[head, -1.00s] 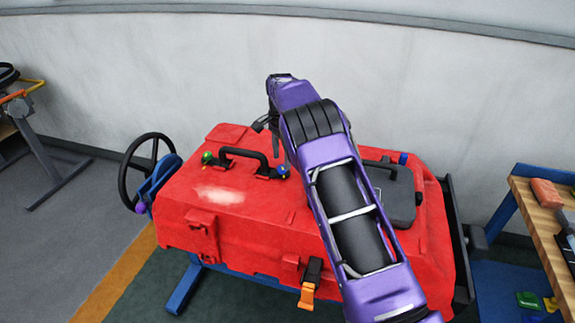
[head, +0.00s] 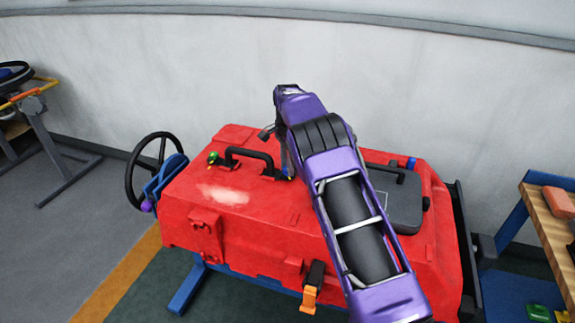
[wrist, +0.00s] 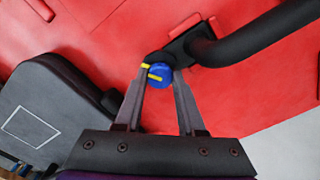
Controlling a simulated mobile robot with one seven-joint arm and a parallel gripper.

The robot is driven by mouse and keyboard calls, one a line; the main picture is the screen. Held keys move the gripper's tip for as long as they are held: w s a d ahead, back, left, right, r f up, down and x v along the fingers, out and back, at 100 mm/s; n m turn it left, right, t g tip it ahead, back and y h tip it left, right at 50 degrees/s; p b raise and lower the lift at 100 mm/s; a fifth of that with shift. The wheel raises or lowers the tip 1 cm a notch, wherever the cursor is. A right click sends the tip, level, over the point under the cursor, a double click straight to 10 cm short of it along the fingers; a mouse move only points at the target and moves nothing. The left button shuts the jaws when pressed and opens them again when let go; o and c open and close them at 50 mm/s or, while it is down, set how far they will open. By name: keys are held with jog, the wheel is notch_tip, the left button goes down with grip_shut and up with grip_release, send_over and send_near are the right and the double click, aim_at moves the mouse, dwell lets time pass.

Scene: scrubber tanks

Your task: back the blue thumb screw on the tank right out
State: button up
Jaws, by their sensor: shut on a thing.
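The blue thumb screw (wrist: 159,76) has a yellow mark and sits at the near end of the black handle on the red tank (head: 255,235). In the wrist view my gripper (wrist: 158,78) has its two fingertips on either side of the screw head, shut on it. In the head view my gripper (head: 287,165) reaches down to the handle's right end, and the screw is mostly hidden there. The black handle (head: 240,152) also shows in the wrist view (wrist: 250,42).
A green knob (head: 213,158) is at the handle's left end. A dark grey box-like lid (head: 395,205) and a blue cap (head: 411,163) are on the tank's right. A black handwheel (head: 150,165) stands left; a wooden bench (head: 553,230) stands right.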

grip_shut()
jog(key=shift+n, duration=0.3)
jog(key=n+p, duration=0.1)
jog(key=n, duration=0.2)
jog(key=shift+n, duration=0.3)
jog(key=n, duration=0.6)
jog(key=shift+n+p, duration=0.3)
jog(key=shift+p, duration=0.05)
jog(key=o, duration=1)
grip_release()
jog(key=shift+c, duration=0.2)
